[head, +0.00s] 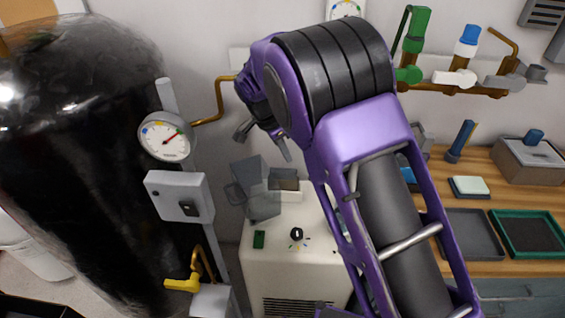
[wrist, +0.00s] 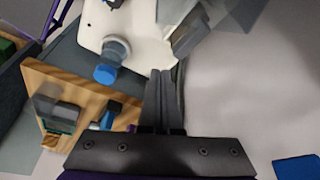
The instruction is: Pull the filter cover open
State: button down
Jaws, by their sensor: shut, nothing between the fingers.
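The cream machine (head: 292,245) stands below my arm in the head view. At its upper left are grey, see-through panels (head: 253,188) that look like the filter cover; they tilt away from the machine's top. I cannot tell exactly how the cover is hinged. In the wrist view a grey block (wrist: 192,32) and a see-through panel (wrist: 232,16) show just beyond my fingers. My gripper (wrist: 167,78) is shut and empty, its fingertips near the machine's cream edge. In the head view it hangs above the panels, apart from them.
A black tank (head: 80,150) with a gauge (head: 166,137) and a grey switch box (head: 180,196) stands at the left. A wooden bench (head: 455,215) with trays is at the right. Valves (head: 455,78) are on the wall. The machine's top carries a dark knob (head: 297,233).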

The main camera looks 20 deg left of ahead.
aim_at(267, 186)
jog(key=x, duration=0.9)
jog(key=s+a, duration=0.2)
jog(key=shift+s+a, duration=0.4)
jog(key=s+a+m, duration=0.1)
jog(key=s+a+m+b, duration=0.1)
jog(key=s+a+b, duration=0.1)
jog(key=a, duration=0.1)
jog(key=shift+m+g+h, duration=0.3)
jog(key=shift+m, duration=0.1)
jog(key=shift+s+a, duration=0.15)
jog(key=shift+a, duration=0.1)
jog(key=shift+d, duration=0.1)
